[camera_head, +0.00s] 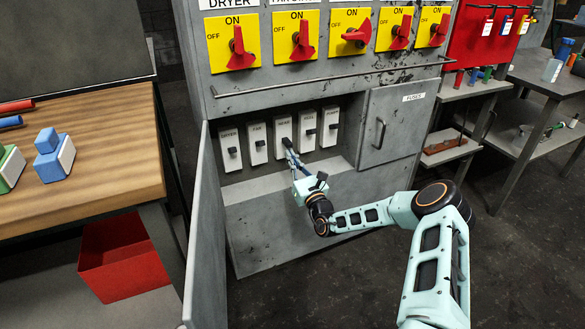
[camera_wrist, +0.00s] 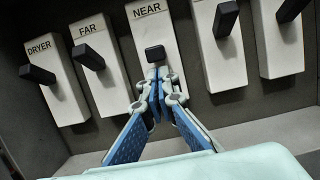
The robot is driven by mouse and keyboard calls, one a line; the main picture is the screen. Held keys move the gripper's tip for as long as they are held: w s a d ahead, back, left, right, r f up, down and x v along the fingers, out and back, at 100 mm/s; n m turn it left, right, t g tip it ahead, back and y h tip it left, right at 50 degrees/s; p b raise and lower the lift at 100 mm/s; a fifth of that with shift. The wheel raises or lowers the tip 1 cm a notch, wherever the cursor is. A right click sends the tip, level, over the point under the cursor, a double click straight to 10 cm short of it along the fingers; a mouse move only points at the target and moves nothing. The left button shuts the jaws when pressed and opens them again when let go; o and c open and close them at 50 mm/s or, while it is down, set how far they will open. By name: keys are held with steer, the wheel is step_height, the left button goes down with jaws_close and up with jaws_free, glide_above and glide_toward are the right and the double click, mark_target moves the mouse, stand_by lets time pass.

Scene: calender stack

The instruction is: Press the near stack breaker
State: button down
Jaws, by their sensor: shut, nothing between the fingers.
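The near stack breaker (camera_wrist: 150,28) is a white block labelled NEAR with a black lever (camera_wrist: 155,53). It is the middle one of the breaker row, and in the head view (camera_head: 283,124) my fingers partly cover it. My gripper (camera_wrist: 160,85) is shut and empty, with its blue-padded fingers together. In the wrist view the fingertips are just below the NEAR lever, in line with it; I cannot tell whether they touch. In the head view my gripper (camera_head: 288,145) reaches into the recess in front of this breaker.
The DRYER (camera_wrist: 55,80) and FAR (camera_wrist: 100,68) breakers stand left of NEAR, with two more at right. An open grey door (camera_head: 207,230) bounds the recess at left; a FUSES door (camera_head: 391,122) is at right. A rail (camera_head: 330,79) runs above.

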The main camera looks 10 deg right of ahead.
steer(key=shift+r, duration=0.25)
steer(key=shift+r, duration=0.1)
steer(key=shift+s+r+p, duration=0.1)
steer(key=shift+r+p, duration=0.05)
steer(key=shift+p, duration=1)
